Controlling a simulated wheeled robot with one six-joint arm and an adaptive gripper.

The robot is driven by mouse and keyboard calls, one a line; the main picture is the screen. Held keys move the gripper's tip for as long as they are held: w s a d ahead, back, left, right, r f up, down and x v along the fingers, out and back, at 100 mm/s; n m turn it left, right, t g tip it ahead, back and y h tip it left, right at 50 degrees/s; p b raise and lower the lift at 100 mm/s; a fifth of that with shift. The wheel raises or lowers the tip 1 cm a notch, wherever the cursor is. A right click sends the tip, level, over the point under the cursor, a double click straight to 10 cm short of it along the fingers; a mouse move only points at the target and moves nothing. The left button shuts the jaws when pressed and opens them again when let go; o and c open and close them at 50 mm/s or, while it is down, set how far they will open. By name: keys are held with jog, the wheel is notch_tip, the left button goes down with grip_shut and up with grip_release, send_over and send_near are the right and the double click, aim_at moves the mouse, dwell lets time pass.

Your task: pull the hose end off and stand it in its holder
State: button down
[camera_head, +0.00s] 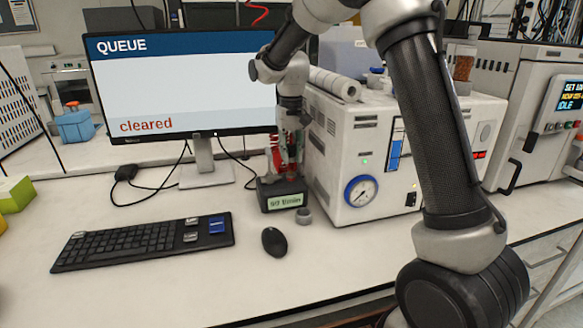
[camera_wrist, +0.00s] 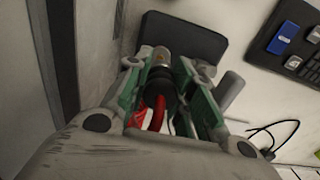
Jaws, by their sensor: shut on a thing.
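My gripper (camera_head: 286,165) points down beside the white instrument, above a small dark block (camera_head: 283,195) with a green readout. In the wrist view my gripper (camera_wrist: 165,90) is shut on the hose end (camera_wrist: 159,84), a black grip with a metal tip. A red hose (camera_wrist: 157,112) loops from it. The tip points toward the dark block, which also shows in the wrist view (camera_wrist: 185,36); I cannot tell whether they touch. In the head view the fingers largely hide the hose end. I cannot make out for certain which thing is the holder.
A small grey cylinder (camera_head: 304,215) stands at the block's front right. The white instrument (camera_head: 362,150) with a gauge is close on the right. A monitor (camera_head: 185,85) reading "cleared", a keyboard (camera_head: 145,240) and a mouse (camera_head: 274,242) are leftward.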

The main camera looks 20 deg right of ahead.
jog(key=shift+r, duration=1)
